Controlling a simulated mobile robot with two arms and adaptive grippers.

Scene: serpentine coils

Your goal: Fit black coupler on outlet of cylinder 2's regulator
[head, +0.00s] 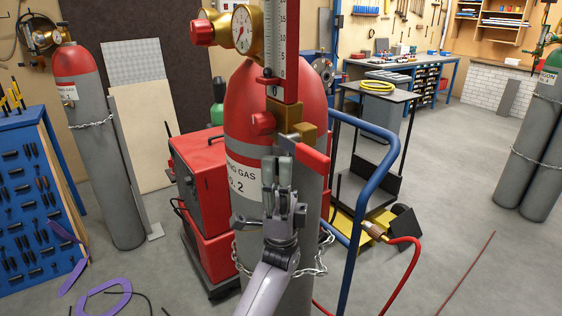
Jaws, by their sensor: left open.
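Cylinder 2 (243,150) stands upright in the middle of the head view, grey with a red top and a "NO. 2" label. Its regulator (242,28) has a brass body, a round gauge, red knobs and an upright scale tube (284,45). A brass block with a red bar-like part (311,156) sits low on the regulator. My left gripper (279,172) points up just below this block, open, in front of the cylinder. I cannot tell whether it touches the block. The outlet is partly hidden or unclear. I cannot make out a black coupler for certain.
A blue cart rail (372,170) curves close right of the cylinder. A red hose (408,262) with a brass-coloured end fitting (375,231) lies by a yellow item. A chain (322,256) hangs around the cylinder. A red cabinet (200,175) stands left; floor at right is mostly clear.

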